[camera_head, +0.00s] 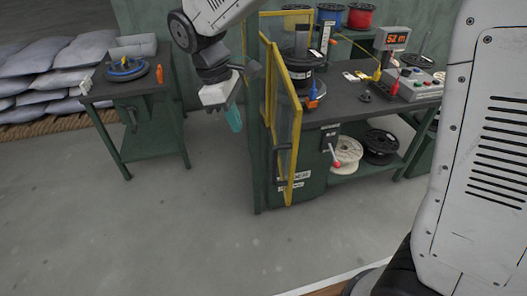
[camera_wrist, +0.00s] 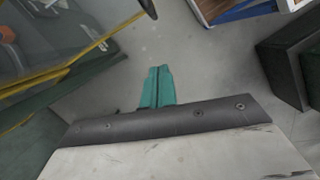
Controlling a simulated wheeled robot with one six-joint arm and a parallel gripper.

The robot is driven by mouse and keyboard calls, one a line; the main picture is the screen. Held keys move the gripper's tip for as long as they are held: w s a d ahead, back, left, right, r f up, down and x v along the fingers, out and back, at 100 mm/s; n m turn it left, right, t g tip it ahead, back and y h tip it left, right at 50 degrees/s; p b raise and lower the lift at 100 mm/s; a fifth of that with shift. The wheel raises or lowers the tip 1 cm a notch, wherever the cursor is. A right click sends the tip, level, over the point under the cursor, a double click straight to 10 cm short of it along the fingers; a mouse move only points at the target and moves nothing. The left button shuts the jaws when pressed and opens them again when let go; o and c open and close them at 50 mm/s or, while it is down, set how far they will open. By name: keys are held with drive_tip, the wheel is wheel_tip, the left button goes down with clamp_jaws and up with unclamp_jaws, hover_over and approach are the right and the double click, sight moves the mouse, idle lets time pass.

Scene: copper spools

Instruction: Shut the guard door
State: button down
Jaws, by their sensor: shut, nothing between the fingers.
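The guard door (camera_head: 295,125) is a clear panel in a yellow frame with a dark handle (camera_head: 279,165). It stands open, swung out from the left front of the green workbench toward the camera. My gripper (camera_head: 234,120) has teal fingers, pressed together and empty. It hangs in the air to the left of the door, and the picture shows a gap between them. In the wrist view my gripper (camera_wrist: 157,88) points over bare floor, and the yellow-framed panel (camera_wrist: 60,35) fills the upper left. I cannot tell how far the door is from the fingers in depth.
The workbench top (camera_head: 345,100) holds spools, a control box (camera_head: 417,84) and a red display (camera_head: 396,39). White and black spools lie on its lower shelf. A small green side table (camera_head: 150,92) stands at the left, before stacked sacks (camera_head: 80,50). The floor between is clear.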

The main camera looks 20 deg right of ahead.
drive_tip(key=s+d+f, duration=0.2)
drive_tip(key=d+f, duration=0.4)
drive_tip(key=f, duration=0.3)
drive_tip(key=shift+s+f+n, duration=0.2)
drive_tip(key=shift+n, duration=0.2)
drive_tip(key=shift+d, duration=0.1)
